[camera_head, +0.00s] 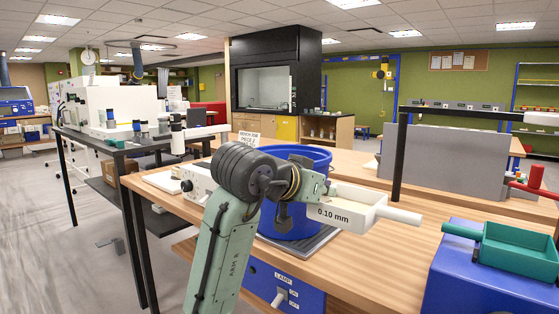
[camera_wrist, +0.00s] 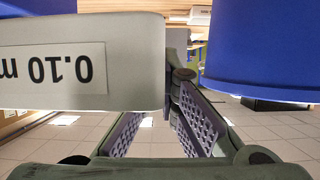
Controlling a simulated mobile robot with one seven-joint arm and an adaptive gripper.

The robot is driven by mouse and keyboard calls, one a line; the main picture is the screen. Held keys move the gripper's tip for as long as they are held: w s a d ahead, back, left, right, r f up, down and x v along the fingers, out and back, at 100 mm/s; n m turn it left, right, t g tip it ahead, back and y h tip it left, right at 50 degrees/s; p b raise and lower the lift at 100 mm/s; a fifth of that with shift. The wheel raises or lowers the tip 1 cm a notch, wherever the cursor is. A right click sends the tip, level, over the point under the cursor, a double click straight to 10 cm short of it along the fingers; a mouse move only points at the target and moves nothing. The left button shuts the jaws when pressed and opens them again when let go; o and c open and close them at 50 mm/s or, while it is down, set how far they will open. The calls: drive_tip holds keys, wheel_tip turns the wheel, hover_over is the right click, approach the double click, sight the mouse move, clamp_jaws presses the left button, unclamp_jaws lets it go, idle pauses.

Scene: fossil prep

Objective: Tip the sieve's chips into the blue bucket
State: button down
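The sieve (camera_head: 349,214) is a white tray labelled 0.10 mm, with a pale handle (camera_head: 400,215) sticking out to the right. It hangs roughly level at the bucket's right, in front of its side. My gripper (camera_head: 319,188) is at the sieve's left end and looks shut on that end wall; the contact is partly hidden.
A grey panel (camera_head: 445,160) and a black post stand behind. A sign stands behind the bucket's left. The wooden bench (camera_head: 400,265) is clear between bucket and blue box.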

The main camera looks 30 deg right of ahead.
sight(312, 206)
drive_tip(key=shift+n+t, duration=0.3)
drive_tip(key=shift+t, duration=0.1)
drive_tip(key=a+f, duration=0.2)
drive_tip(key=a, duration=0.1)
drive_tip(key=shift+f, duration=0.4)
drive_tip(key=w+a+f+n+t+y, duration=0.2)
drive_tip(key=a+f, duration=0.9)
drive_tip(key=f, duration=0.6)
drive_tip(key=w+a+f+n+t+y, duration=0.2)
drive_tip(key=a+f, duration=0.9)
drive_tip(key=f, duration=0.7)
drive_tip(key=w+a+f+n+t+y, duration=0.2)
drive_tip(key=a+f+n+t+y, duration=0.1)
drive_tip(key=a+f, duration=0.9)
wheel_tip(312, 206, down, 6)
drive_tip(key=n+y, duration=0.1)
drive_tip(key=n, duration=0.1)
drive_tip(key=shift+r+n+y, duration=0.25)
drive_tip(key=shift+n+y, duration=0.05)
drive_tip(key=shift+a, duration=0.1)
